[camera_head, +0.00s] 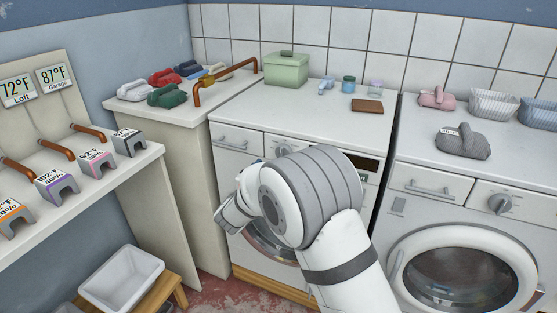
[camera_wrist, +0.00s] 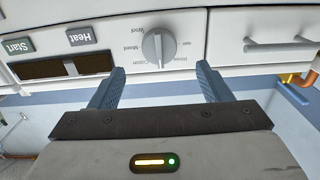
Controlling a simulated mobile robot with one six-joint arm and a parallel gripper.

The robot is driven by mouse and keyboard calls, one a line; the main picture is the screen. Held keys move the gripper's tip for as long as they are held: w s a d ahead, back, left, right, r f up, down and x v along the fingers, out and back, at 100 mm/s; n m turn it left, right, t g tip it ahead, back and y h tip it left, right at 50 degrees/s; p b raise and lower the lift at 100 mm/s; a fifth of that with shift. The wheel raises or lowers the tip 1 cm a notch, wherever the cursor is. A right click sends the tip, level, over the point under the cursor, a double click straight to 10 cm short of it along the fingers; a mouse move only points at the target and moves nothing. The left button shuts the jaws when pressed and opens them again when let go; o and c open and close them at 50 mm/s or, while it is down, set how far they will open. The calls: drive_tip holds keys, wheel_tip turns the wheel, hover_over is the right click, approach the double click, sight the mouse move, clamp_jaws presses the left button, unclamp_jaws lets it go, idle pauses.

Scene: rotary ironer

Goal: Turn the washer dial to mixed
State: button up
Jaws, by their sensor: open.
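In the wrist view, which shows the panel upside down, the round grey dial (camera_wrist: 158,47) has a raised ridge standing nearly upright in the picture. Small labels ring it; one appears to read Mixed, but which label the ridge marks I cannot tell. My gripper (camera_wrist: 160,70) is open and empty, its two dark fingers spread to either side of the dial, with gaps to it. In the head view the dial's machine, the white washer (camera_head: 226,162), stands in the middle.
The wrist view shows Heat (camera_wrist: 81,37) and Start (camera_wrist: 18,46) buttons, a dark display (camera_wrist: 40,69) and a drawer handle (camera_wrist: 282,45). In the head view, a second machine (camera_head: 425,215) with its own dial (camera_head: 499,203) stands right. A white bin (camera_head: 121,278) sits lower left.

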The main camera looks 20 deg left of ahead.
sight(283, 153)
drive_tip(key=w, duration=0.7)
drive_tip(key=shift+w+d, duration=0.25)
drive_tip(key=shift+d, duration=0.05)
drive_tip(key=shift+c, duration=0.4)
